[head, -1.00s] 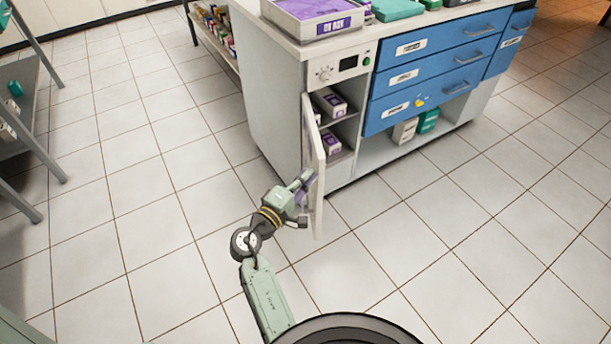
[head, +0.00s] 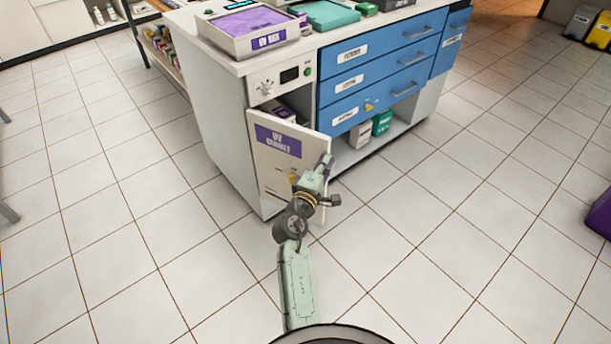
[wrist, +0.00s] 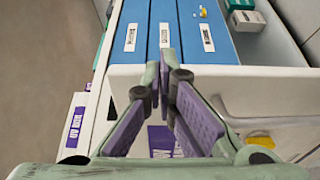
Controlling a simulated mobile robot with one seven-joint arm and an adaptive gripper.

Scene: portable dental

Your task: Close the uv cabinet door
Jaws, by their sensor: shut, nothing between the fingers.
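The white uv cabinet door (head: 265,165), with a purple label on its outer face, stands partly open at the left end of the counter. It is hinged on its left side, and its free right edge stands out from the opening. A gap above the door shows part of the dark interior. My gripper (head: 327,163) is in front of the outer face, near the free edge; whether it touches is unclear. In the wrist view its fingers (wrist: 165,72) meet at the tips, shut and empty. A purple label (wrist: 160,140) shows partly behind them.
Blue drawers (head: 380,75) are right of the cabinet, above an open shelf with white and green boxes (head: 382,123). A purple-topped tray (head: 245,28) sits on the counter. The tiled floor (head: 430,230) around the front is clear.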

